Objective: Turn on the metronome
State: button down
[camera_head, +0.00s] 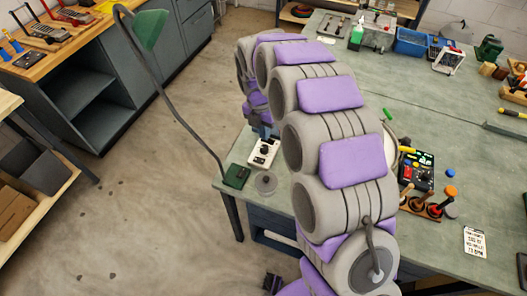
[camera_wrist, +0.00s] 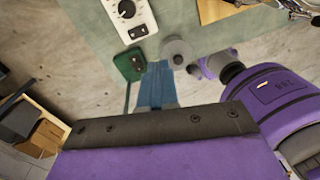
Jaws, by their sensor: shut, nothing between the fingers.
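A white box with a black dial and a small dark switch, which looks like the metronome (camera_head: 264,153), lies near the left front corner of the green bench. In the wrist view the metronome (camera_wrist: 128,17) is at the top, partly cut off, with its dial and dark switch facing up. My gripper (camera_head: 265,132) is above the bench just behind the metronome in the head view. Its blue fingers are closed together and empty. In the wrist view my gripper (camera_wrist: 158,68) points toward the bench edge, below the metronome. I cannot tell its exact height.
A green lamp base (camera_head: 236,176) with a bent stem and a grey round disc (camera_head: 265,184) lie close beside the metronome at the bench edge. A black control box (camera_head: 417,171) and colourful-handled tools (camera_head: 435,205) stand to the right of my arm. Floor is open at left.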

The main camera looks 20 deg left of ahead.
aim_at(262, 161)
jog(key=f, duration=0.5)
jog(key=f+n+b, duration=0.1)
jog(key=f, duration=0.4)
jog(key=w+a+f+n+b, duration=0.1)
jog(key=f, duration=0.4)
jog(key=shift+f, duration=0.1)
jog(key=shift+a+f, duration=0.25)
jog(key=shift+f, duration=0.2)
jog(key=shift+d, duration=0.15)
jog(key=shift+w+a+r+p, duration=0.15)
jog(key=shift+a+p, duration=0.15)
jog(key=shift+a, duration=0.55)
jog(key=shift+r, duration=0.1)
